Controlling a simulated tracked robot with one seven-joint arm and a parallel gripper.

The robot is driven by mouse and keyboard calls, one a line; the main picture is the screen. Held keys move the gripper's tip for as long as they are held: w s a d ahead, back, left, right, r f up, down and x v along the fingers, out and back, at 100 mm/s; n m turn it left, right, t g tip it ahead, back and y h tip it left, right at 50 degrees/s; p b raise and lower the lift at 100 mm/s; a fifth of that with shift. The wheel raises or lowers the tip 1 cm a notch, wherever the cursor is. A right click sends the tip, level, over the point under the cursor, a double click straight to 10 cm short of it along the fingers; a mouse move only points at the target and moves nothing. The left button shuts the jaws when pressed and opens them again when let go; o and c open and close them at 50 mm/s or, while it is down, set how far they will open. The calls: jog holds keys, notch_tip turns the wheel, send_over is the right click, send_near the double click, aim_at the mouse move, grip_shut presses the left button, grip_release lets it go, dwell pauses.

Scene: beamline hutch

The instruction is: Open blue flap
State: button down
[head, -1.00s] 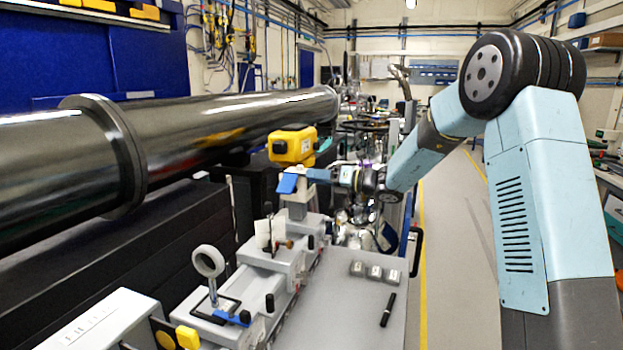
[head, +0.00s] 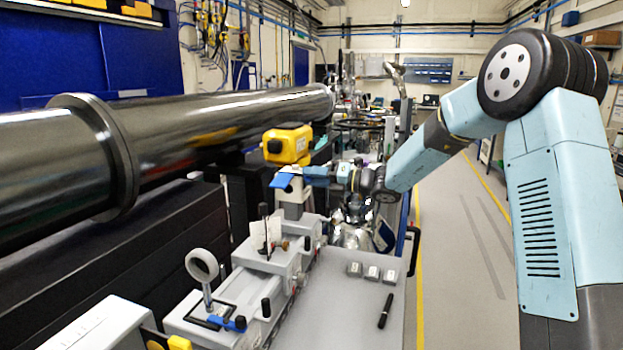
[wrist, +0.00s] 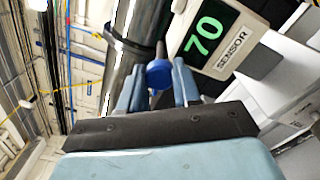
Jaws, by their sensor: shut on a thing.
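The blue flap (head: 281,181) is at the top of a grey-white stand (head: 296,205) on the bench, just below the yellow box. It looks tilted out to the left. My gripper (head: 303,178) reaches it from the right. In the wrist view, the two pale blue fingers of my gripper (wrist: 158,88) are on either side of a rounded dark-blue part (wrist: 159,73), which seems to be the flap's edge or knob. A sensor box (wrist: 215,37) with a green "70" display is right beside the fingers. The exact contact is too small to make out.
A yellow box (head: 288,145) is close above my gripper. A long dark metal tube (head: 230,120) runs along the left. The bench carries a ring on a post (head: 202,266), several small grey blocks (head: 371,272) and a black pen (head: 386,311). The floor aisle at right is clear.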

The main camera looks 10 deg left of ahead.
jog(key=shift+w+d, duration=0.1)
jog(key=shift+d, duration=0.25)
